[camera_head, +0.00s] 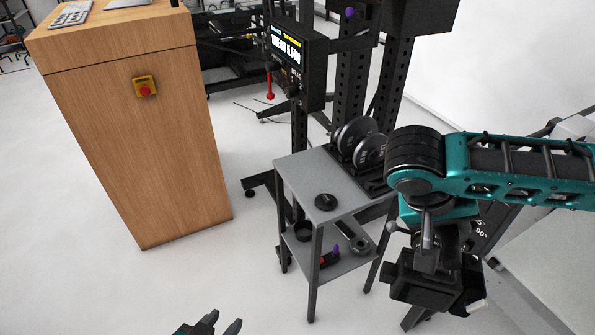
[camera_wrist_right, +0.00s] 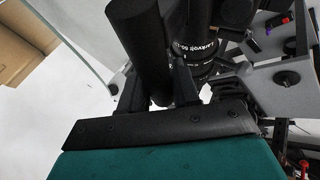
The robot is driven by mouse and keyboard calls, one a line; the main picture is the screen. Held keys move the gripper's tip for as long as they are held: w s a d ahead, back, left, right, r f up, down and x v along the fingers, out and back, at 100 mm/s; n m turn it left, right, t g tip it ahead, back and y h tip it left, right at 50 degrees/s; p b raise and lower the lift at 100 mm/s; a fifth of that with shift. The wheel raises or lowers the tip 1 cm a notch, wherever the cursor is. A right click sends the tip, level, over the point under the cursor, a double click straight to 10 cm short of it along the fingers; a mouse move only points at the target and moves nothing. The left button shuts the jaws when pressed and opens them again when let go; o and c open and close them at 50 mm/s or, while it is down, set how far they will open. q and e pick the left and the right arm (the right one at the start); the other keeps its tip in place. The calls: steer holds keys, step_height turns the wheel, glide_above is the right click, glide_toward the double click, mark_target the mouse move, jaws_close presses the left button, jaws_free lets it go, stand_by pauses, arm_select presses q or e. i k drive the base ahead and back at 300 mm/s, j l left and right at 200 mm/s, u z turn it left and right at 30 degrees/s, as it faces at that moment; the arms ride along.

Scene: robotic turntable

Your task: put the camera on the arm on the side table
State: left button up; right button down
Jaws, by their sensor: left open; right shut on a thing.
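The camera (camera_head: 420,281) is black and hangs below my right gripper (camera_head: 428,240), right of the side table in the head view. My right gripper is shut on it. In the right wrist view, a black cylindrical part (camera_wrist_right: 142,45) sits between the fingers, and the camera's lens (camera_wrist_right: 203,68) with white lettering shows beyond. The side table (camera_head: 300,167) is grey with a lower shelf; its top also shows in the right wrist view (camera_wrist_right: 262,92). My left gripper (camera_head: 221,323) is open and apart from the table, at the bottom edge; only its fingertips show.
A dark disc (camera_head: 326,202) lies on the near part of the tabletop. Weight plates (camera_head: 368,152) stand at its back. Small items fill part of the lower shelf (camera_head: 345,265). A wooden cabinet (camera_head: 140,170) stands left. A black post with a display (camera_head: 290,52) rises behind the table.

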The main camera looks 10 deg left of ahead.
mark_target(317, 180)
steer(key=i+l+u, duration=0.15)
steer(key=i, duration=0.15)
steer(key=i+u, duration=0.2)
steer(key=i+l, duration=0.25)
steer(key=i, duration=0.2)
